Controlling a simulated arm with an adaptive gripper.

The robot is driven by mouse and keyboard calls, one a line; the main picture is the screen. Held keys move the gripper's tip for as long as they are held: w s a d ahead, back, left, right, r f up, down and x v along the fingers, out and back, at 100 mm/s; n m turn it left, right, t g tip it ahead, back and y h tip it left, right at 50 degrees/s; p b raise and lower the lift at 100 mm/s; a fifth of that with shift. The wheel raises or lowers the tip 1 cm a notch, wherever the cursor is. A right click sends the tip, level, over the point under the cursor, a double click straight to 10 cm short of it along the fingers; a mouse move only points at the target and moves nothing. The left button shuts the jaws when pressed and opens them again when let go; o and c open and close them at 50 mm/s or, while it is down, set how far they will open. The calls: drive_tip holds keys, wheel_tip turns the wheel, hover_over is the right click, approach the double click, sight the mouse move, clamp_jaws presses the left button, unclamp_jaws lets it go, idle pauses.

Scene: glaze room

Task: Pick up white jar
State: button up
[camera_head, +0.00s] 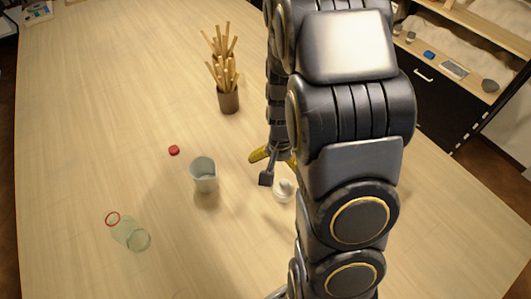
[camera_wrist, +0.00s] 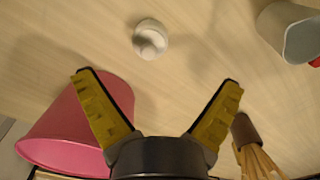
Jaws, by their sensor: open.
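The small white jar (camera_head: 284,190) stands on the wooden table, just left of my arm in the head view. In the wrist view the white jar (camera_wrist: 151,38) is beyond the fingertips, roughly centred between them, with a rounded white top facing the camera. My gripper (camera_head: 272,160) shows yellow fingers, partly hidden by my arm. In the wrist view my gripper (camera_wrist: 158,80) has its fingers spread wide with nothing between them. It is apart from the jar.
A grey cup (camera_head: 204,178) stands left of the jar. A red cap (camera_head: 174,150) and a clear glass jar (camera_head: 130,235) lie farther left. Brown pots of sticks (camera_head: 229,102) stand behind. A pink pot (camera_wrist: 70,130) is close by the left finger in the wrist view.

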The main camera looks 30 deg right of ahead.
sight(284, 187)
drive_tip(key=shift+m, duration=0.7)
drive_tip(key=d+f, duration=0.2)
drive_tip(key=f, duration=0.1)
drive_tip(key=shift+d+f, duration=0.1)
drive_tip(key=shift+f, duration=0.15)
drive_tip(key=shift+s+f, duration=0.1)
drive_tip(key=shift+f, duration=3.65)
drive_tip(key=shift+d, duration=0.1)
drive_tip(key=c, duration=1.3)
